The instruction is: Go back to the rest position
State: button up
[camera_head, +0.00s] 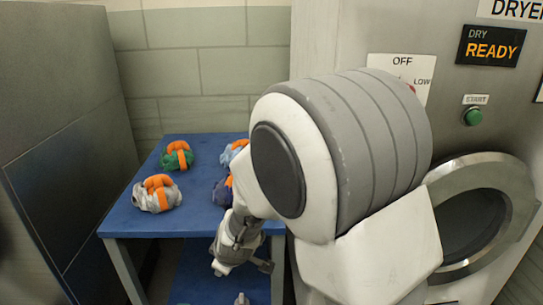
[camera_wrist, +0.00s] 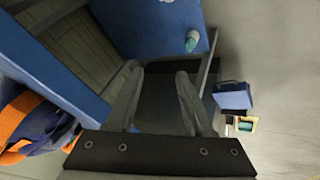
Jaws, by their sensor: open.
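My gripper (camera_head: 242,266) hangs in front of the blue table (camera_head: 125,219), below its top. In the wrist view my gripper (camera_wrist: 157,92) shows two spread fingers with nothing between them. A dark blue bag with an orange strap (camera_wrist: 42,122) lies at the left of the wrist view, apart from the fingers. In the head view the dark blue bag (camera_head: 220,193) is partly hidden behind my arm. A green bag (camera_head: 177,158), a grey-white bag (camera_head: 155,198) and a light blue bag (camera_head: 230,155), all with orange straps, also lie on the table.
A lower blue shelf (camera_head: 198,285) sits under the tabletop, with a small teal-and-white item (camera_wrist: 192,41) on it. A dryer with an open round door (camera_head: 460,267) stands at right. A grey cabinet (camera_head: 55,130) stands at left. A small blue box (camera_wrist: 233,97) is on the floor.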

jog(key=s+d+r+m, duration=0.5)
jog(key=s+d+r, duration=0.1)
jog(key=d+r, duration=0.3)
jog(key=s+d+r+m, duration=0.4)
jog(key=s+d+r, duration=0.2)
jog(key=d+r, duration=0.3)
jog(key=s+d+r+m+h, duration=0.25)
jog(key=s+d+m, duration=0.25)
jog(key=s+d, duration=0.35)
notch_tip(320, 180, up, 24)
jog(key=a+p, duration=0.1)
jog(key=p, duration=2.4)
jog(key=shift+s+r, duration=0.25)
jog(key=shift+a+n+h, duration=0.2)
jog(key=shift+n+h, duration=0.05)
jog(key=shift+n, duration=0.05)
